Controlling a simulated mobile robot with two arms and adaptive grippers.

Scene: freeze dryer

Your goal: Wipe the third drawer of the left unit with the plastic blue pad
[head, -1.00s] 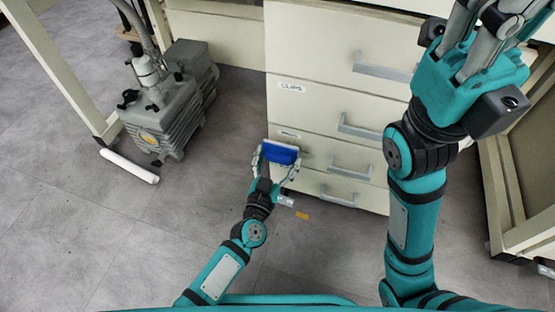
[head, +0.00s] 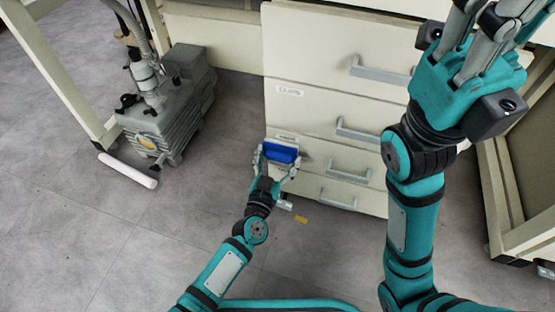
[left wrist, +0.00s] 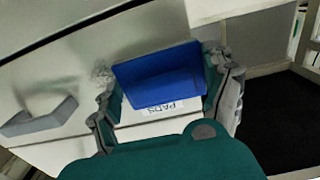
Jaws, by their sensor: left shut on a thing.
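The blue pad (head: 281,151) is held between the fingers of my left gripper (head: 277,163), which is shut on it. It is at the front of the third drawer (head: 340,158) of the white drawer unit, near the drawer's left end, left of its handle. In the left wrist view the pad (left wrist: 160,78) lies across the pale drawer front, beside a label reading PADS (left wrist: 163,107). Whether it touches the front is hard to tell. My right gripper (head: 485,40) is raised at the upper right; its fingertips are cut off by the frame.
A grey pump (head: 165,115) stands on the floor to the left, with a white roll (head: 128,170) before it. The drawer labelled CLIPS (head: 310,105) is above, and grey bar handles (head: 357,130) stick out. A small orange piece (head: 301,219) lies on otherwise clear floor.

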